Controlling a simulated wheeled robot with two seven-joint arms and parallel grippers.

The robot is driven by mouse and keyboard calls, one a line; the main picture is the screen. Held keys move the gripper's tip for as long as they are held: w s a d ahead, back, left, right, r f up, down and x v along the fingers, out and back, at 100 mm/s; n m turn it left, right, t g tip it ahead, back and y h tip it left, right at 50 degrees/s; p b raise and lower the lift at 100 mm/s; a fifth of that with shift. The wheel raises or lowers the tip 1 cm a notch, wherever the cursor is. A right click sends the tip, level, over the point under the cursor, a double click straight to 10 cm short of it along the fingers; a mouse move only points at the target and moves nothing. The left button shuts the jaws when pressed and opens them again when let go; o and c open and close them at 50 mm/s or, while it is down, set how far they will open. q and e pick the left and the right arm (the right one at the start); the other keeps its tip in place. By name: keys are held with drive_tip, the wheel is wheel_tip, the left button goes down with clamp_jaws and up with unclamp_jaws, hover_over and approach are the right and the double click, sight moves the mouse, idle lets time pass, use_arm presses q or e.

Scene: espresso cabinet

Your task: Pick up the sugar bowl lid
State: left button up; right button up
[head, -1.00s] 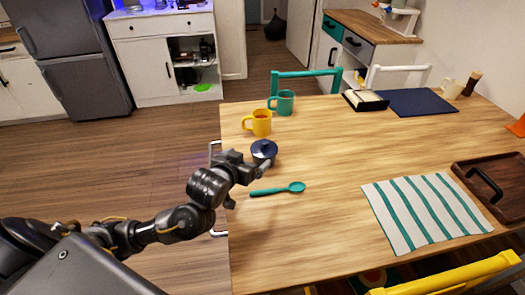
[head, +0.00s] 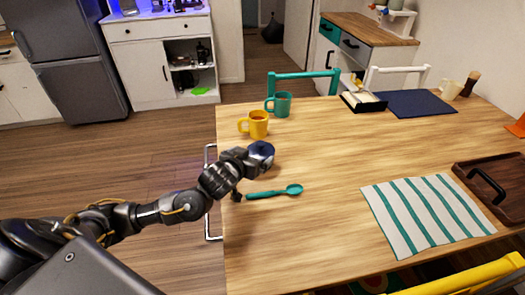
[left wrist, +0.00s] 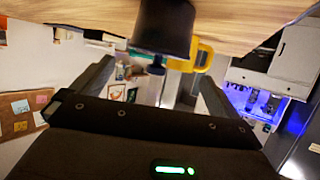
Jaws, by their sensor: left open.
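The dark blue sugar bowl (head: 262,148) stands near the table's left edge, partly hidden by my left gripper (head: 252,162). In the left wrist view, which is upside down, the bowl (left wrist: 163,22) is a dark shape with its lid (left wrist: 160,46) below it in the picture. The lid knob (left wrist: 156,69) points down between the fingers. My left gripper (left wrist: 155,74) is open, with one finger on each side of the knob and clear space around it. My right gripper is not in view.
A yellow mug (head: 256,125) stands just behind the bowl, and a teal mug (head: 280,104) behind that. A teal spoon (head: 275,192) lies in front. A striped cloth (head: 425,212) and a brown tray (head: 492,190) lie to the right. The table's middle is clear.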

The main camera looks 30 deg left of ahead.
sight(260, 150)
use_arm(q)
drive_tip(key=shift+w, duration=0.1)
drive_tip(key=shift+w+f, duration=0.2)
drive_tip(key=shift+w, duration=0.15)
drive_tip(key=p+x, duration=0.1)
drive_tip(key=x, duration=0.2)
drive_tip(key=shift+w+f, duration=0.4)
drive_tip(key=shift+w, duration=0.1)
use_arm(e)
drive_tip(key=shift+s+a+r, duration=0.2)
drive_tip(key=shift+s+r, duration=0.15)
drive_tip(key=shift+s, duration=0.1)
use_arm(q)
drive_tip(key=c, duration=0.8)
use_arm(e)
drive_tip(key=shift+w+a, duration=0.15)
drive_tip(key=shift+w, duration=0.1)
use_arm(q)
drive_tip(key=shift+r, duration=0.15)
